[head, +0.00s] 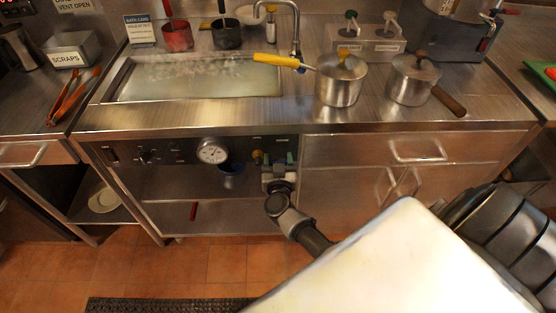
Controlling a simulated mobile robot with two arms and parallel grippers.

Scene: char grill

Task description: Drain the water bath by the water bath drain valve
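The water bath (195,78) is a rectangular basin set in the steel counter, with cloudy, foamy liquid in it. My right gripper (278,158) points at the panel just right of this yellow part. I cannot tell whether a finger touches the yellow part. My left gripper is not in view.
A faucet (294,40) and two pots, left (340,85) and right (411,84), stand on the counter. Tiled floor (215,262) lies open in front.

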